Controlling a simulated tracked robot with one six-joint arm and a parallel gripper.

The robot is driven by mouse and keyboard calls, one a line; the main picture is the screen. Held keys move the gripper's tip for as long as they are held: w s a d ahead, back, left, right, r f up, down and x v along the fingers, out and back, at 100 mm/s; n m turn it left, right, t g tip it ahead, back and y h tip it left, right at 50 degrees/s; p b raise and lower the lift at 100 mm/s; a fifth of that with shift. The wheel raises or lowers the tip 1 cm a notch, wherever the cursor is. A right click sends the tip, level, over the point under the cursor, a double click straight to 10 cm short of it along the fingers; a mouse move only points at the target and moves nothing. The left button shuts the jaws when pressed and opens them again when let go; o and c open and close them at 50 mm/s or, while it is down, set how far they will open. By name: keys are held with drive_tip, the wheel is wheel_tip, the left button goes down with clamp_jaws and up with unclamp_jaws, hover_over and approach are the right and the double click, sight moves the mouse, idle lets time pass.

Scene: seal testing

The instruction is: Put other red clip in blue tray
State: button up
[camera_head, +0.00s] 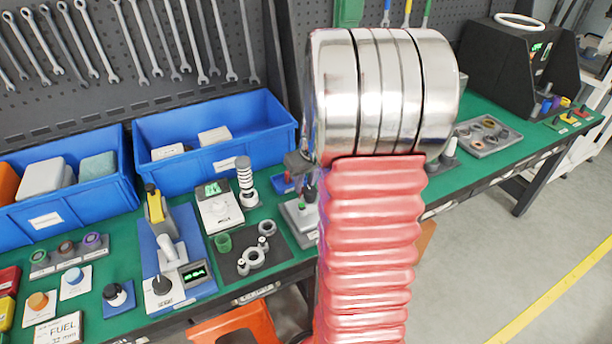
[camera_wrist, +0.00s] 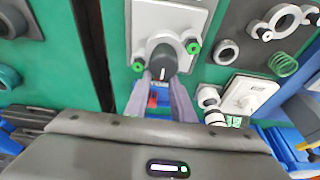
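A small blue tray (camera_head: 279,188) lies on the green bench just left of my arm in the head view. A small red piece (camera_head: 288,178) shows in or at it. In the wrist view a blue patch (camera_wrist: 163,112) with a red piece (camera_wrist: 152,101) shows between my fingers, partly hidden. I cannot tell whether it is one clip or more, and no other red clip can be made out clearly. My gripper (camera_wrist: 163,80) has its two grey fingers apart, with no held object visible. Its tips appear close to a dark round knob (camera_wrist: 161,58) on a grey plate.
The grey plate (camera_wrist: 190,20) carries small green-ringed posts. A dark mat (camera_head: 262,272) with rings, a white instrument (camera_head: 218,207) and a stacked cylinder (camera_head: 244,178) stand left of my arm. Large blue bins (camera_head: 180,125) stand behind. Bench right of my arm is partly clear.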

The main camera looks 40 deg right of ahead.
drive_tip(key=shift+x, duration=0.95)
drive_tip(key=shift+c, duration=0.5)
clamp_jaws()
